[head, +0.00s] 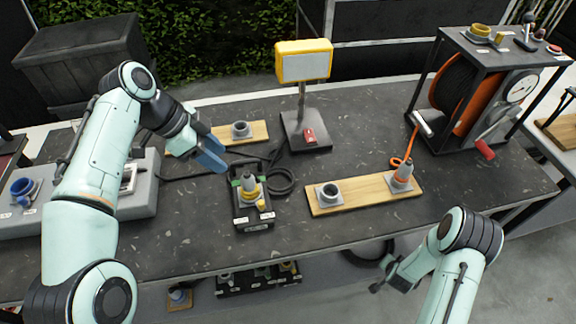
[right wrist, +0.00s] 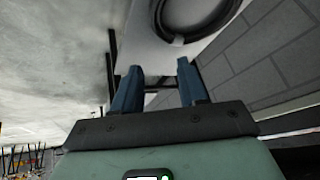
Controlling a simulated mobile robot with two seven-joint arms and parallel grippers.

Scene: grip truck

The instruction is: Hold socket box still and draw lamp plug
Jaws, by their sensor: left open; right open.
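The socket box (head: 254,215) is a small black box on the dark table, near the middle of the head view. The lamp plug (head: 249,187), grey with a yellow ring, stands upright in the top of the box. A black cable lies coiled behind it and runs toward the yellow lamp (head: 303,66) on its stand. My left gripper (head: 212,160) is open and empty, above and to the left of the box, apart from it. My right gripper (head: 384,276) is low, in front of the table edge; the right wrist view shows its open, empty fingers (right wrist: 158,88).
A wooden board (head: 350,194) with a grey socket and an orange-ringed plug lies right of the box. Another board (head: 225,137) lies behind. A cable reel (head: 470,95) in a black frame stands at right. A grey panel (head: 140,200) sits at left.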

